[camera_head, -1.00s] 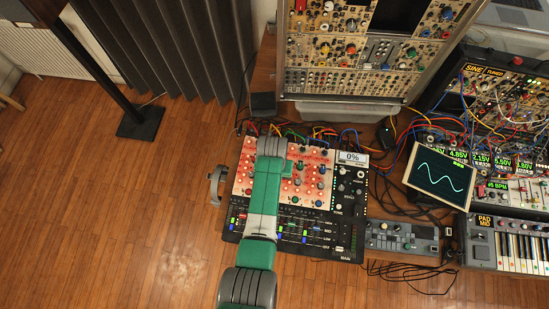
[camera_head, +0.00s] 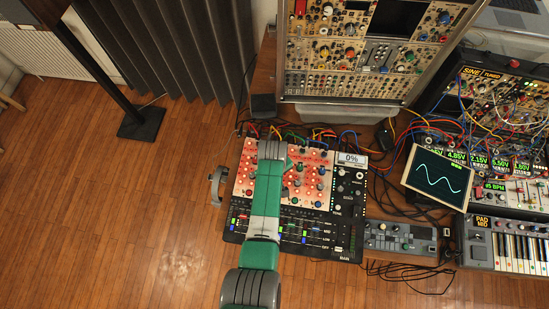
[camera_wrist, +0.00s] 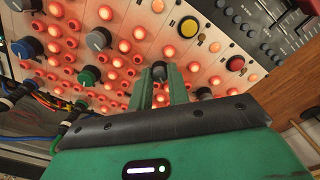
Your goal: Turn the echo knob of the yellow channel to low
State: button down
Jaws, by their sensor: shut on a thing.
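In the wrist view my gripper (camera_wrist: 160,80) has its two green fingers closed around a small dark knob (camera_wrist: 159,69) on the mixer. I cannot tell for sure which channel this knob belongs to, nor read its pointer. In the head view the mixer (camera_head: 310,190) has a red-lit knob area and faders below. A small display (camera_head: 351,158) on the mixer reads 0%.
Other knobs stand close by: a grey one (camera_wrist: 98,39), a green one (camera_wrist: 89,76) and a blue one (camera_wrist: 27,47). Patch cables (camera_wrist: 50,105) plug in at the wrist view's left. A small grey device (camera_head: 402,238) and a screen (camera_head: 440,177) stand right of the mixer.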

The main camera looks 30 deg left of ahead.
jog(key=shift+n, duration=0.4)
jog(key=c, duration=1.3)
grip_release()
jog(key=shift+c, duration=0.2)
notch_tip(320, 180, up, 8)
jog(key=shift+s+f+p, duration=0.1)
jog(key=shift+p, duration=0.85)
